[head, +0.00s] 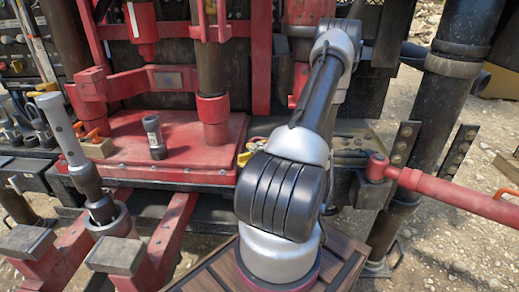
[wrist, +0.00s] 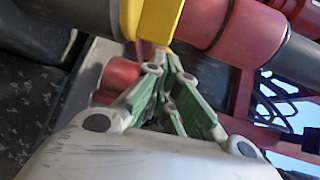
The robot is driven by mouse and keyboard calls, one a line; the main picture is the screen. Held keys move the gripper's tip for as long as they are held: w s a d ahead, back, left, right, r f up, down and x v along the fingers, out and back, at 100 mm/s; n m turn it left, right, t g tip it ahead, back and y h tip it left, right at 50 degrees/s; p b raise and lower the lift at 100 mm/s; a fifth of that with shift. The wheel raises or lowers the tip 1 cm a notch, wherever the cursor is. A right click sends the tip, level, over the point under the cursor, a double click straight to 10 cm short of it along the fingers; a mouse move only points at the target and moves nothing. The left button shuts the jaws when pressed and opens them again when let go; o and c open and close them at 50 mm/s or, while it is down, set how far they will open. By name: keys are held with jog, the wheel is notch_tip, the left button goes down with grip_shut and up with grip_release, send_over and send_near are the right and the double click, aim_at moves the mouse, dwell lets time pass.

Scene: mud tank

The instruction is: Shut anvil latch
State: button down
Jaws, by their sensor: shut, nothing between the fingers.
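In the wrist view my gripper (wrist: 168,58) is shut and empty, its green-lined fingers drawn together. Its tips are just below a yellow block-like part (wrist: 150,18) at the top of the picture; I cannot tell whether they touch it. A red cylinder (wrist: 120,74) lies just left of the fingers. In the head view my gripper is hidden behind my own arm. A small yellow part (head: 244,158) shows at the arm's left edge, by the red base plate (head: 150,172). I cannot tell for sure which part is the anvil latch.
A grey-and-black cylindrical tool (head: 68,135) stands at the left. A short grey cylinder (head: 154,137) stands on the red plate. A red horizontal bar (head: 455,192) and a thick dark post (head: 430,115) stand to the right. Gravel ground (head: 460,245) is open at lower right.

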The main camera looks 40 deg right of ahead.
jog(key=shift+w, duration=2.25)
jog(key=shift+w+d+r, duration=0.1)
jog(key=shift+d, duration=0.05)
jog(key=s+a+r, duration=0.1)
jog(key=s, duration=1.1)
jog(key=shift+a+r, duration=0.3)
jog(key=shift+r, duration=0.05)
